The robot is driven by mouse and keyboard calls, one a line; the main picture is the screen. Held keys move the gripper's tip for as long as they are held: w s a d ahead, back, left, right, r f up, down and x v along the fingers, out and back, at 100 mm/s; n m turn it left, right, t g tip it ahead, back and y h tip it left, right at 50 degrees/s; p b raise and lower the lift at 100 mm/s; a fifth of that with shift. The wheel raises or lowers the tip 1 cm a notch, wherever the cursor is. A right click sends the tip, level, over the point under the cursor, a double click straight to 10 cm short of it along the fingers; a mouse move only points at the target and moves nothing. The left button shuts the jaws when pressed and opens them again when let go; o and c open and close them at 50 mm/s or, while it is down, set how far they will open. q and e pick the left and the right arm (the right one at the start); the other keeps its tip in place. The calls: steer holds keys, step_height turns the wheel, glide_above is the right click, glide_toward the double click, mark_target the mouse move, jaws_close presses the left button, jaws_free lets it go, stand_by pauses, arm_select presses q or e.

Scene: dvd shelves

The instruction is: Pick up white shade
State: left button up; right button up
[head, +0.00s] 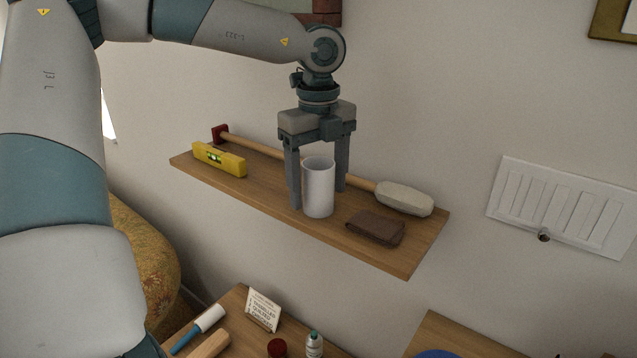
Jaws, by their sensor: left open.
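The white shade (318,190) is a white, open-topped cylinder standing upright on a wooden wall shelf (285,208). My left gripper (318,197) points straight down over it. Its two fingers are apart, one on the left of the shade and one behind its right side. The left fingertip reaches close to the shelf top. The right finger is partly hidden behind the shade, so I cannot tell whether either finger touches it. My right gripper is not in view.
On the shelf are a yellow level (219,160) at left, a long-handled tool with a pale head (404,198) along the wall, and a brown wallet (376,227) right of the shade. Below, a table holds a small sign (263,310) and a bottle (314,345). A vent (560,207) is at right.

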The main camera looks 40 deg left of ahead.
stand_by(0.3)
arm_select(q)
steer(key=c, duration=1.3)
steer(key=shift+o, duration=0.2)
steer(key=shift+r+b, duration=0.3)
steer(key=shift+r, duration=0.2)
step_height(320, 180, up, 9)
steer(key=b, duration=0.3)
